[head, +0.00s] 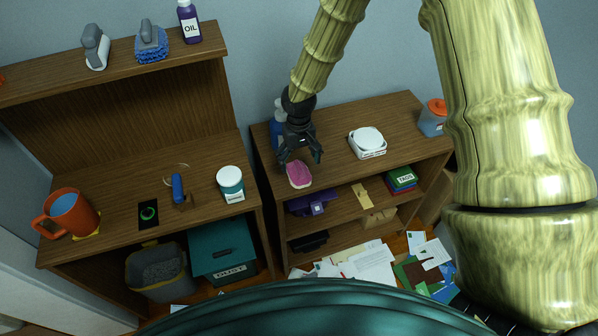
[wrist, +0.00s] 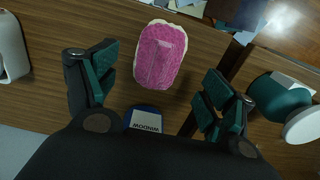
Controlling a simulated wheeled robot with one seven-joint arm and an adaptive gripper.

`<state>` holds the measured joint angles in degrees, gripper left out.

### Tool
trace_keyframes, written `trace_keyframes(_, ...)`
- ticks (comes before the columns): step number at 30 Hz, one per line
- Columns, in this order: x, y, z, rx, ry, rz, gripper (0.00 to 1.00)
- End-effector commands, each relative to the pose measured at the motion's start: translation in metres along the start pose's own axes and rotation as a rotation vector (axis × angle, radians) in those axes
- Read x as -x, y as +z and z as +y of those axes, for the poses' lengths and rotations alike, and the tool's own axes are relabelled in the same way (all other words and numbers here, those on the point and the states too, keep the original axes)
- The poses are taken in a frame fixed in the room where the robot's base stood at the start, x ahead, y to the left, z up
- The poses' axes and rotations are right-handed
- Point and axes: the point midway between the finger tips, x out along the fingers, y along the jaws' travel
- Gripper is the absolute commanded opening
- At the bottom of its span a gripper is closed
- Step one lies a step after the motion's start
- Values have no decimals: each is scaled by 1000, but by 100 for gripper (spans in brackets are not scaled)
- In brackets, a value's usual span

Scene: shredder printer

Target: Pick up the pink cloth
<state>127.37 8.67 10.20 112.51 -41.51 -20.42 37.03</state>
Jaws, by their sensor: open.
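The pink cloth (head: 298,174) lies on the top of the right wooden shelf unit, near its front left edge. It is a rounded pad with a pale rim, and in the wrist view the pink cloth (wrist: 158,55) shows between and beyond my fingertips. My gripper (head: 301,155) is just above and behind it in the head view. In the wrist view my gripper (wrist: 158,88) has its fingers spread wide, with nothing between them. Whether a finger touches the cloth cannot be told.
A blue bottle (head: 277,128) stands close behind my gripper; its "WINDOW" label (wrist: 145,122) shows in the wrist view. A white device (head: 367,143) sits to the right. A white-lidded teal jar (head: 231,183) stands on the left desk. Papers (head: 362,265) litter the floor.

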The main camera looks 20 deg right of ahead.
Motion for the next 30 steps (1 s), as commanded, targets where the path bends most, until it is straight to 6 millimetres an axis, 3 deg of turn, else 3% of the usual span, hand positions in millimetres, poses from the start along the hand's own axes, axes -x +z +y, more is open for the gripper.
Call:
trace_keyframes(5,-7,-1,0,-2,0,-1,83)
trace_keyframes(18,-47,-3,2,0,0,-1,83)
trace_keyframes(29,-52,-4,2,0,0,1,83)
trace_keyframes(30,-52,-4,2,0,0,1,78)
